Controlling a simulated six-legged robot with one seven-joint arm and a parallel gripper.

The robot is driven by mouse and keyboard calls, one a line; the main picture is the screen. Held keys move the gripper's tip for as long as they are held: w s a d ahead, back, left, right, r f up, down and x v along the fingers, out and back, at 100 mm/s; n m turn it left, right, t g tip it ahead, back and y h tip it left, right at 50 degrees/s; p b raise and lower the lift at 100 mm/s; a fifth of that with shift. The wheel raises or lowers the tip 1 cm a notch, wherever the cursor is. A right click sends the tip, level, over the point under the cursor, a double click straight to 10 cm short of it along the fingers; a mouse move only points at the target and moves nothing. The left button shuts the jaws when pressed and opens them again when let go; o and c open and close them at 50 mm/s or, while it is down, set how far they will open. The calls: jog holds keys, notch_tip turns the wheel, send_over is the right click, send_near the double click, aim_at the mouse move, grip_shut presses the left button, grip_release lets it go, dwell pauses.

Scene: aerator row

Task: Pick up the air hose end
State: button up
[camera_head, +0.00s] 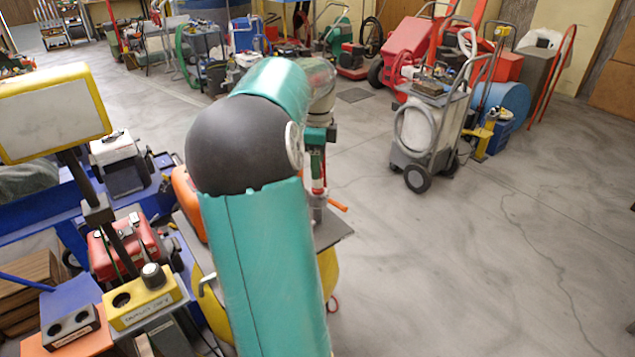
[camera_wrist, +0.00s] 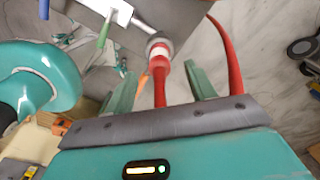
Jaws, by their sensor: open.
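In the wrist view, the air hose end (camera_wrist: 161,60) is a red piece with a pale ring and metal collar. It lies between the two green fingers of my gripper (camera_wrist: 160,74), which stand apart with a gap on each side. In the head view, a red, upright piece (camera_head: 318,168), probably the hose end, shows beside my arm above a metal fitting. My arm hides most of the gripper there. A red hose (camera_wrist: 229,58) curves down at the right of the wrist view.
A grey plate (camera_head: 335,232) on a yellow tank (camera_head: 329,268) lies below. An orange lever (camera_head: 337,203) sticks out beside the fitting. A yellow box with a knob (camera_head: 142,303) stands at left. The floor at right is clear up to a hand cart (camera_head: 425,130).

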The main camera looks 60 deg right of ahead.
aim_at(318, 184)
notch_tip(318, 184, down, 6)
jog(key=shift+s+r, duration=0.1)
jog(key=shift+c, duration=0.2)
jog(key=c, duration=1)
